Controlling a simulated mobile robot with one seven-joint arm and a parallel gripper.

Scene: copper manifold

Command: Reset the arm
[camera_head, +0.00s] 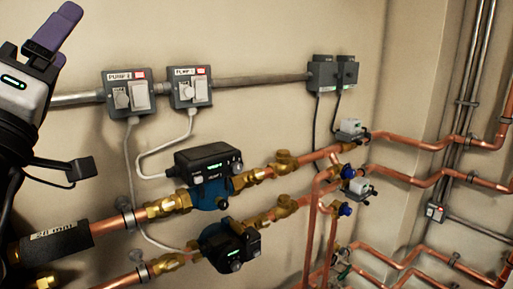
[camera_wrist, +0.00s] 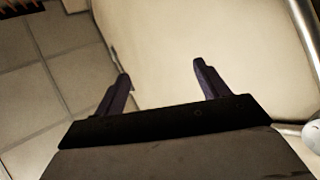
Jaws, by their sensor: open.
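My gripper shows at the top left of the head view, with purple fingers (camera_head: 57,30) raised up in front of the wall. In the wrist view my gripper (camera_wrist: 163,82) has its two dark fingers spread apart with nothing between them. Beyond the fingers is a plain pale surface. My gripper is clear of the pumps and pipes in the head view.
Two switch boxes (camera_head: 128,93) (camera_head: 190,88) hang on a conduit (camera_head: 250,79). Below them are an upper pump (camera_head: 208,172) and a lower pump (camera_head: 229,245) on copper pipes (camera_head: 400,139). Valve actuators (camera_head: 352,128) sit at the right. A tiled surface (camera_wrist: 40,80) shows in the wrist view.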

